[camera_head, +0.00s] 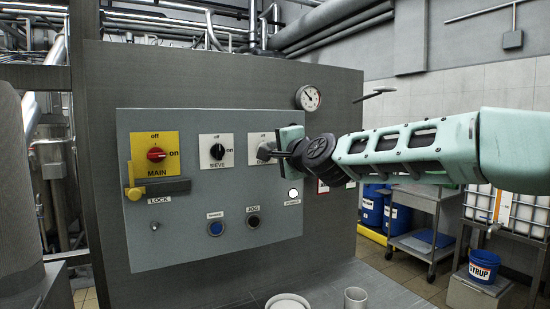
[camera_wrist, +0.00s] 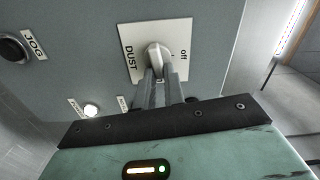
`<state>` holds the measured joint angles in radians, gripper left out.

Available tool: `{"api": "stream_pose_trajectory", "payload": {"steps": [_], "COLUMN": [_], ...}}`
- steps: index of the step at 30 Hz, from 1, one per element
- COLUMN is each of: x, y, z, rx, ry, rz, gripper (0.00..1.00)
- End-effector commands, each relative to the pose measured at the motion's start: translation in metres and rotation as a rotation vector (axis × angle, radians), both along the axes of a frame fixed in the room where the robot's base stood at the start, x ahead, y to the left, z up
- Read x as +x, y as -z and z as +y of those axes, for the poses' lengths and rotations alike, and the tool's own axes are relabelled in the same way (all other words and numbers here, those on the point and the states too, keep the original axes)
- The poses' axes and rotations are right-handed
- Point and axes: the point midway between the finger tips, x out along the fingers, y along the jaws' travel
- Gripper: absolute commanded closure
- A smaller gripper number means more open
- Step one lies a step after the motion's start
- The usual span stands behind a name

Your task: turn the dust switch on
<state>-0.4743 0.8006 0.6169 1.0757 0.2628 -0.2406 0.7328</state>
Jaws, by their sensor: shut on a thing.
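The dust switch (camera_head: 265,149) is the rightmost of three rotary switches along the top of the grey panel. My gripper (camera_head: 277,152) reaches it from the right and covers part of its plate. In the wrist view, the white plate (camera_wrist: 130,38) reads DUST on its left and "off" on its right. The pale knob (camera_wrist: 154,50) stands out from the plate's middle. My gripper's fingers (camera_wrist: 158,78) are closed on the knob. The knob's pointer is hidden, so its setting cannot be told. The "on" mark is not visible.
The MAIN switch (camera_head: 156,155), with a yellow lock lever (camera_head: 134,186), and the SIEVE switch (camera_head: 217,151) are left of it. A blue button (camera_head: 215,228), the JOG button (camera_head: 254,221) and a lit white lamp (camera_head: 293,194) are below. A gauge (camera_head: 309,98) is above right.

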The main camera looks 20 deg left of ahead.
Motion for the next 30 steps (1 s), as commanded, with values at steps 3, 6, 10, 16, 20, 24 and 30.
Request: {"api": "stream_pose_trajectory", "payload": {"steps": [3,6,10,16,20,24,30], "x": [0.0007,0.0008,0.0006,0.0007,0.0006,0.0007,0.0007], "y": [0.003,0.0033,0.0033,0.0031,0.0029,0.003,0.0031], "z": [-0.0006,-0.0006,-0.0004,-0.0004,-0.0004,-0.0003,-0.0003], "rx": [0.042,0.07,0.093,0.108,0.11,0.11,0.11], "ry": [0.001,0.001,0.001,0.001,0.001,0.001,0.001], "rz": [0.049,0.081,0.109,0.128,0.131,0.131,0.13], "gripper": [1.0,1.0,1.0,1.0,1.0,1.0,0.67]}}
